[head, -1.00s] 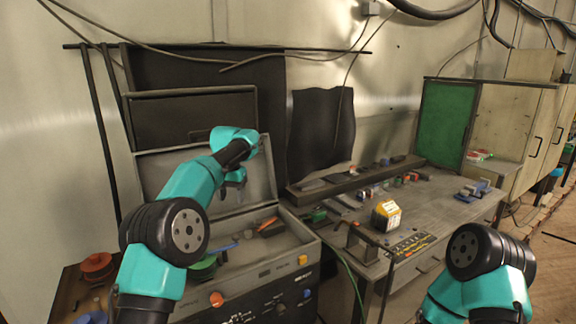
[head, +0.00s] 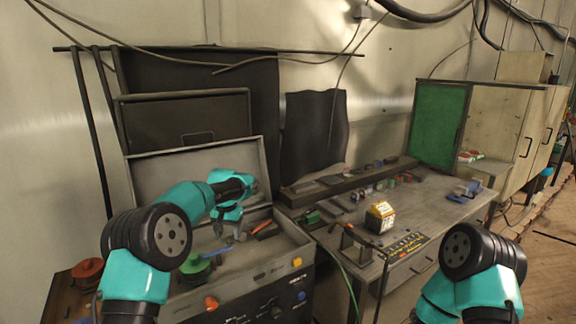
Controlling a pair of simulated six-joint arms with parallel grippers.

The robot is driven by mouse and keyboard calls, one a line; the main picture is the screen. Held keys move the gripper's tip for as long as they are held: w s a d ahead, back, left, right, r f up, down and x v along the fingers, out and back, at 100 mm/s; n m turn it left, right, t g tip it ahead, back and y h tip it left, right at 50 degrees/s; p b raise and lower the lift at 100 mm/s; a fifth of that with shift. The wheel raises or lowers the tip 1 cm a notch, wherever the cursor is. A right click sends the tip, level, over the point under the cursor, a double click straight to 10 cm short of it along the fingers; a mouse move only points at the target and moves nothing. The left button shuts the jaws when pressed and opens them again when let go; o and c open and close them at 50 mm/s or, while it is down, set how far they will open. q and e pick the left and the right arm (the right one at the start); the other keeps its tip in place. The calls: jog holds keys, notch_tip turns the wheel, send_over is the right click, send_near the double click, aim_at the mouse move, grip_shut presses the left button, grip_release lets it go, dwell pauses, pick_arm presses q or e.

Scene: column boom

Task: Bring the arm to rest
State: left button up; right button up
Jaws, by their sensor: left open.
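My left arm reaches in from the left over an open grey case, whose raised lid (head: 165,168) stands behind it. My left gripper (head: 226,232) points down over the case interior, open, with nothing seen between its fingers. A blue-handled tool (head: 215,252) and an orange-handled tool (head: 264,229) lie in the case near the gripper. Whether the fingertips touch anything cannot be told. My right arm shows at the lower right, bent; its gripper is out of the picture.
A green spool (head: 196,266) and a red spool (head: 87,272) are at the left. The workbench (head: 440,204) at the right holds a yellow-and-white box (head: 380,217), a blue vise-like item (head: 465,191) and small parts. A green panel (head: 437,125) stands behind.

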aim_at(229, 238)
dwell(0.4)
pick_arm(q)
notch_tip(229, 238, up, 15)
notch_tip(229, 238, down, 18)
jog(key=shift+s+d+r+m, duration=0.1)
jog(key=shift+s+r+m, duration=0.15)
jog(key=shift+m, duration=0.45)
jog(key=shift+s+d+f+m, duration=0.1)
jog(key=shift+s+m, duration=0.15)
jog(key=shift+m, duration=0.45)
jog(key=shift+s+d+m, duration=0.1)
jog(key=shift+s+m, duration=0.15)
jog(key=shift+m, duration=0.45)
jog(key=shift+a, duration=0.1)
dwell(1.2)
